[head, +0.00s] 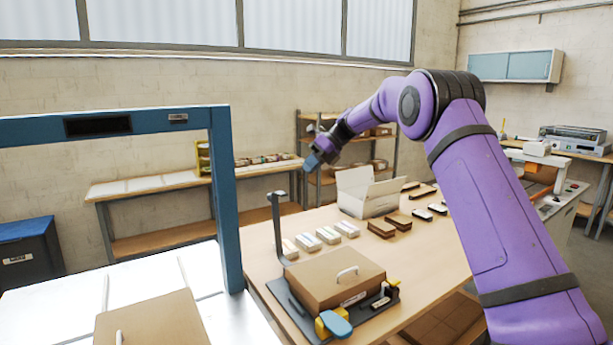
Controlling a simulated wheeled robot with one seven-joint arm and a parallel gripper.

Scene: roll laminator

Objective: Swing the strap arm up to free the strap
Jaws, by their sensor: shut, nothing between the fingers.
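A blue pad (337,323) and yellow parts are at the plate's front edge. I cannot make out a strap across the case. My gripper (313,161) is shut and empty, in the air above and to the right of the upright arm's top, apart from it.
A blue frame (224,200) stands at the left, over a white surface with another brown case (150,320). An open white carton (367,192) and several small brown and white blocks lie on the table. Shelves (345,150) stand behind.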

